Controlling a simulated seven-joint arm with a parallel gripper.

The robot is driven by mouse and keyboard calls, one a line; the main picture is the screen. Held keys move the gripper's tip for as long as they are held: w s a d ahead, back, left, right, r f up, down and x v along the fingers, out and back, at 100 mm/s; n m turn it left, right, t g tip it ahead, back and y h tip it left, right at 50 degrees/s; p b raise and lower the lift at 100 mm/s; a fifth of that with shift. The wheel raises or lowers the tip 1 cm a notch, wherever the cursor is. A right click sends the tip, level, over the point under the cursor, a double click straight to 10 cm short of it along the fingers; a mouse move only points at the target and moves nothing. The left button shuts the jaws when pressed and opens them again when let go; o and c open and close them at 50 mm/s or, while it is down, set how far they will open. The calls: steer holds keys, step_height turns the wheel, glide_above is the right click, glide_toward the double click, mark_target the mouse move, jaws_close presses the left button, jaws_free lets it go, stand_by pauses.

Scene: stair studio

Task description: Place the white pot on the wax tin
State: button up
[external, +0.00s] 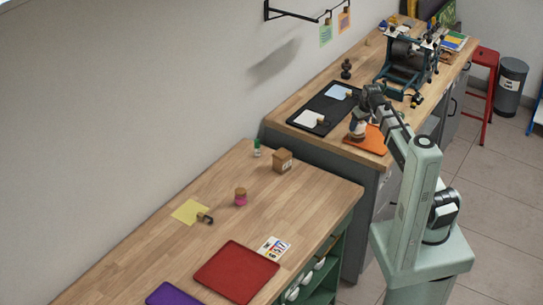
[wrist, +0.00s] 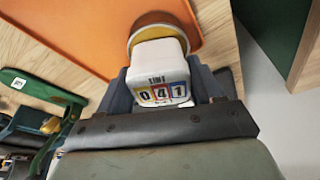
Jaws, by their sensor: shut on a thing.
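My gripper (wrist: 163,76) is shut on the white pot (wrist: 160,58), one finger on each side. The pot's label with coloured number panels faces the wrist camera. Just beyond the pot in the wrist view is a round brown thing with a yellow band (wrist: 165,20); it looks like the wax tin, but I cannot tell for sure. The pot overlaps it in the picture, and I cannot tell whether they touch. In the external view my gripper (external: 357,129) is low by the left edge of the orange mat (external: 372,145), and the held pot is small there.
A black tray (external: 326,107) with pale sheets lies left of my gripper, with a dark knobbed object (external: 347,68) behind. A machine with a drum (external: 405,58) stands further back. The nearer bench holds a pink jar (external: 241,200), a brown box (external: 282,161) and a red tray (external: 237,271).

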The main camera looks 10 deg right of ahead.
steer(key=shift+f, duration=0.45)
steer(key=o, duration=1.2)
steer(key=shift+f, duration=0.1)
steer(key=shift+v, duration=6.15)
